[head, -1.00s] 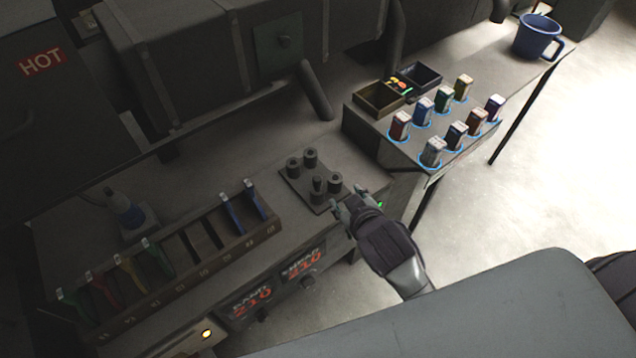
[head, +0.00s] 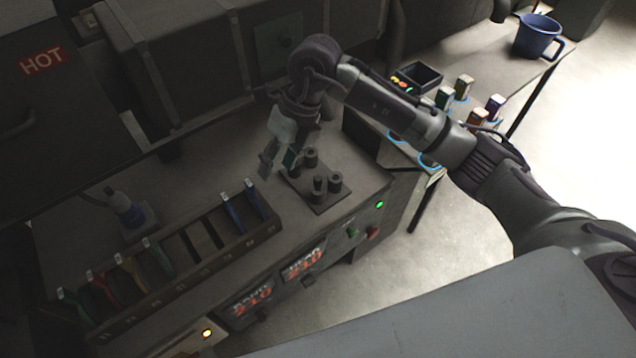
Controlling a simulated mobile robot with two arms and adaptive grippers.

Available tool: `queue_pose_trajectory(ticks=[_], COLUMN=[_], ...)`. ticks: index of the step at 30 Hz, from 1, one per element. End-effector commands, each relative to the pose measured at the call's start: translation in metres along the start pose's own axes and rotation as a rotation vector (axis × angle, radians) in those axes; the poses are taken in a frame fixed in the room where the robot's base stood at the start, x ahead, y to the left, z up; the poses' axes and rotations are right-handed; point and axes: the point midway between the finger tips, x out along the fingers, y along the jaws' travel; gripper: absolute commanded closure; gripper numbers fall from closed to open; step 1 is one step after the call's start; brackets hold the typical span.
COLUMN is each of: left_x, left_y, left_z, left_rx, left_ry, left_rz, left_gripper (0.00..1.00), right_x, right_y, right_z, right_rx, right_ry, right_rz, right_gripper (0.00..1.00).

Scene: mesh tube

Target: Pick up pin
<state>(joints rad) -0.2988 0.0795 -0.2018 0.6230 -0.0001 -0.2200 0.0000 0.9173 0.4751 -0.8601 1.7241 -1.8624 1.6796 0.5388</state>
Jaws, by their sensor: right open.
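A small dark plate (head: 322,203) on the bench carries several short dark cylinders, among them one at the back (head: 311,157) and one at the right (head: 335,183). A thinner upright peg, possibly the pin (head: 317,181), stands among them; I cannot tell for certain which piece is the pin. My right gripper (head: 279,159) is open and points down at the plate's left back corner, left of the peg. It hides the plate's left cylinder, and I see nothing between its fingers. My left gripper is out of view.
A slotted rack (head: 175,280) with coloured pieces stands left of the plate. A bottle (head: 124,208) stands behind the rack. A hot-labelled machine (head: 42,62) stands at far left.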

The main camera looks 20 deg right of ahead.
Motion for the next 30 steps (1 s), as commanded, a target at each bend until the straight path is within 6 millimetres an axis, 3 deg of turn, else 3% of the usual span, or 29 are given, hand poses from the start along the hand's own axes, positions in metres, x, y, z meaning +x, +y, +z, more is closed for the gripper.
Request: queue_pose_trajectory(ticks=[1,3,8,18,25,30], left_x=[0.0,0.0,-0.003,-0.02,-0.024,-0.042], left_y=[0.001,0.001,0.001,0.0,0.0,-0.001], left_z=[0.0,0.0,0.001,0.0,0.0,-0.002], left_rx=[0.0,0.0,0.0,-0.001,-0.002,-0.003], left_ry=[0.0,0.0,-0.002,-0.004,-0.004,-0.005], left_rz=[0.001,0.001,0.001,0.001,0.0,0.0], left_gripper=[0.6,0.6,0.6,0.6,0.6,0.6], right_x=[-0.013,-0.028,-0.041,0.015,0.034,0.051], right_y=[-0.024,-0.05,-0.076,-0.098,-0.105,-0.112], right_z=[-0.001,-0.004,-0.011,-0.02,-0.021,-0.026], right_rx=[0.022,0.058,0.104,0.106,0.102,0.106], right_ry=[0.029,0.066,0.107,0.112,0.108,0.113], right_rz=[-0.116,-0.241,-0.367,-0.37,-0.371,-0.368], right_gripper=[0.48,0.48,0.48,0.48,0.48,0.48])
